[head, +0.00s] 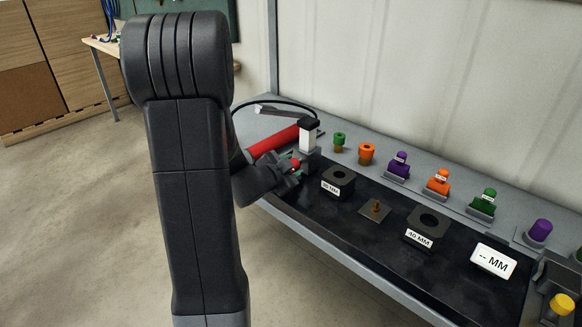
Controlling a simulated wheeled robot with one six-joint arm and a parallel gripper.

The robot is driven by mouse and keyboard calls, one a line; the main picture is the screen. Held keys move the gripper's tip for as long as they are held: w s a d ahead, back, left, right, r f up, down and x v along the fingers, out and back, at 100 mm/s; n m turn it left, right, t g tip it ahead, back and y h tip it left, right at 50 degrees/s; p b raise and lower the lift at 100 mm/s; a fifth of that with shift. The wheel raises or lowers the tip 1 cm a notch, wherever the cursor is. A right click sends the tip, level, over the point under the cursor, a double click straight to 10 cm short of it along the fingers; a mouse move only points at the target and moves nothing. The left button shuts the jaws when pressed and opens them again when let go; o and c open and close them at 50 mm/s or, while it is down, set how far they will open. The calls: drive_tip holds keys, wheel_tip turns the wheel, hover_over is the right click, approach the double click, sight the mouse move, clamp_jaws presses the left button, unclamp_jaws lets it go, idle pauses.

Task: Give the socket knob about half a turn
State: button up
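I cannot tell for certain that this piece is the socket knob. My gripper is small in the head view and partly hidden by my arm. The frame does not show clearly whether its fingers are closed on the red piece or only around it.
A red cylinder (272,143) lies behind my gripper. Black blocks with round holes (341,175) (429,219), a brown pegged plate (375,209) and a "-- MM" sign (494,260) stand on the dark bench (385,255). Several coloured knobbed pieces (439,181) line the back.

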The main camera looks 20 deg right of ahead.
drive_tip(key=shift+o, duration=1.4)
drive_tip(key=p+v, duration=0.2)
drive_tip(key=v, duration=1.2)
drive_tip(key=shift+d, duration=0.1)
drive_tip(key=b+x, duration=0.2)
drive_tip(key=x, duration=1.2)
